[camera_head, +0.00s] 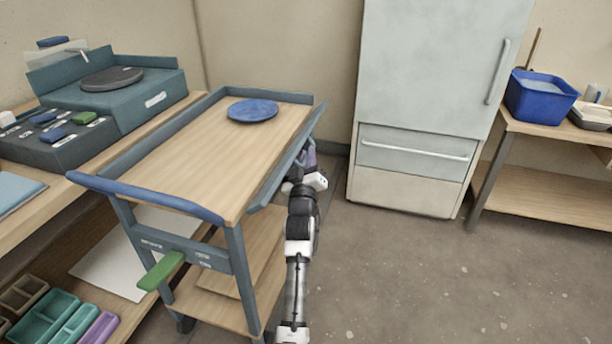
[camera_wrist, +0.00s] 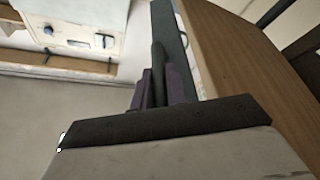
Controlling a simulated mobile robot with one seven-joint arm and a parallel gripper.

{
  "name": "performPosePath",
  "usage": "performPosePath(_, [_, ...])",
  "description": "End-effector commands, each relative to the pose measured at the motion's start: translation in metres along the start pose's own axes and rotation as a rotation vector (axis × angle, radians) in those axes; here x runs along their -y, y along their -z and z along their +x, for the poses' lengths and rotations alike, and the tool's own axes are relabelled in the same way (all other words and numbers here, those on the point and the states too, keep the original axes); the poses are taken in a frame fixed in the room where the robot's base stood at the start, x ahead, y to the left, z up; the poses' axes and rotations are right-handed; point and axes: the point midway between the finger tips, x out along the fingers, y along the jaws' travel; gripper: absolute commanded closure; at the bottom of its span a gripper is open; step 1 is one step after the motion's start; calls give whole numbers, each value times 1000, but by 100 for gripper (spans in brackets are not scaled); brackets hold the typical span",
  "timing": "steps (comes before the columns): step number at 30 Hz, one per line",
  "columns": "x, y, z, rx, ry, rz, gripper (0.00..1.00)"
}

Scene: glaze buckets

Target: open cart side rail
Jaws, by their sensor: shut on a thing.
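The cart (camera_head: 205,150) has a wooden top, a blue push handle (camera_head: 140,197) at its near end and blue-grey rails. Its right side rail (camera_head: 275,183) runs along the right edge of the top and looks slanted outward; its exact angle is hard to tell. My gripper (camera_head: 308,157) is at the outer side of this rail, towards its far half. In the wrist view, the purple fingers of my gripper (camera_wrist: 165,88) are shut around a dark upright bar (camera_wrist: 159,58) beside the rail (camera_wrist: 172,35). My arm hides part of the cart's right side.
A blue plate (camera_head: 252,110) lies on the cart top near the far end. A green pedal (camera_head: 161,271) sticks out low at the near end. A fridge (camera_head: 430,80) stands behind, right of the cart. The floor (camera_head: 450,280) to the right is clear.

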Motion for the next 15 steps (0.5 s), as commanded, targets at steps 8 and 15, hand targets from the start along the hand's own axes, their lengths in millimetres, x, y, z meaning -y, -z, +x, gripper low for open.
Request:
performPosePath(8, [11, -14, -6, -4, -74, 180, 100])
performPosePath(15, [14, -18, -8, -3, -134, 324, 100])
